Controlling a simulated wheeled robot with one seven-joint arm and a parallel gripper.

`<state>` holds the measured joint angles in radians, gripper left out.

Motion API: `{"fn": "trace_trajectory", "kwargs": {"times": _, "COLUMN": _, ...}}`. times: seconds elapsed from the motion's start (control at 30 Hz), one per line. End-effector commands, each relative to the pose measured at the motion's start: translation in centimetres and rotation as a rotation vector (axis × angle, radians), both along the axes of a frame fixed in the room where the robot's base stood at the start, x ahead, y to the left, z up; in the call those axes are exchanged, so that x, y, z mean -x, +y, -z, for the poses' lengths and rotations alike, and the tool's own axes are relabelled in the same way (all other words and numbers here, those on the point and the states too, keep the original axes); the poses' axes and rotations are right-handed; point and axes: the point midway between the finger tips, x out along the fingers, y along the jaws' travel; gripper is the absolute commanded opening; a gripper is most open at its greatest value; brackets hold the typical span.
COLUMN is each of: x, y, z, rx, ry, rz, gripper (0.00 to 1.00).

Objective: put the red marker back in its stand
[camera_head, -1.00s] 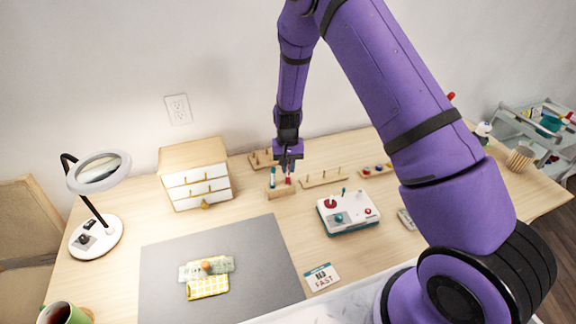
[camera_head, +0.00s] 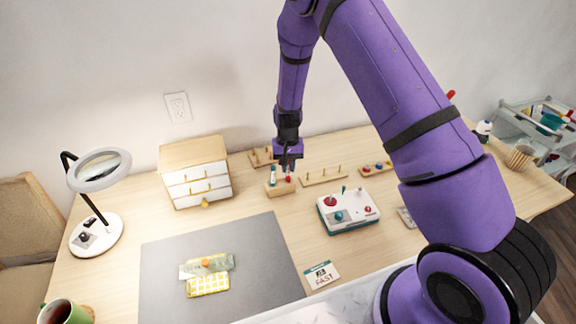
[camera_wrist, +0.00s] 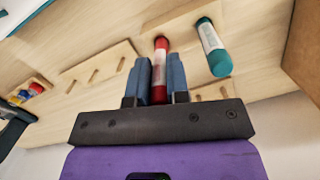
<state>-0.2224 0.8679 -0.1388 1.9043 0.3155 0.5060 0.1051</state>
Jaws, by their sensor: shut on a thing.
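The red marker (camera_wrist: 161,58) is upright between my gripper's blue fingers in the wrist view. My gripper (camera_wrist: 160,75) is shut on it. In the head view my gripper (camera_head: 288,167) is directly over the small wooden marker stand (camera_head: 281,190), with the red marker (camera_head: 288,177) below the fingers. The marker's lower end is at the stand (camera_wrist: 183,20); I cannot tell how deep it sits in a hole. A teal-capped marker (camera_wrist: 213,48) stands in the stand beside it, apart from the fingers.
Wooden peg racks (camera_head: 322,178) stand to the right of and behind the stand. A drawer cabinet (camera_head: 195,173) is to the left. A white control box (camera_head: 348,211) is at front right. A grey mat (camera_head: 220,280) with cards lies in front.

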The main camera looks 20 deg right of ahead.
Motion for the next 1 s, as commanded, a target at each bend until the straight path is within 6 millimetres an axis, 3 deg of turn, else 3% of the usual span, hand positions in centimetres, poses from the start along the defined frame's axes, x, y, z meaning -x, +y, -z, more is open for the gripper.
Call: {"fn": "trace_trajectory", "kwargs": {"times": 1.0, "x": 0.0, "y": 0.0, "z": 1.1, "rx": 0.000, "ry": 0.000, "rz": 0.000, "gripper": 0.00}}
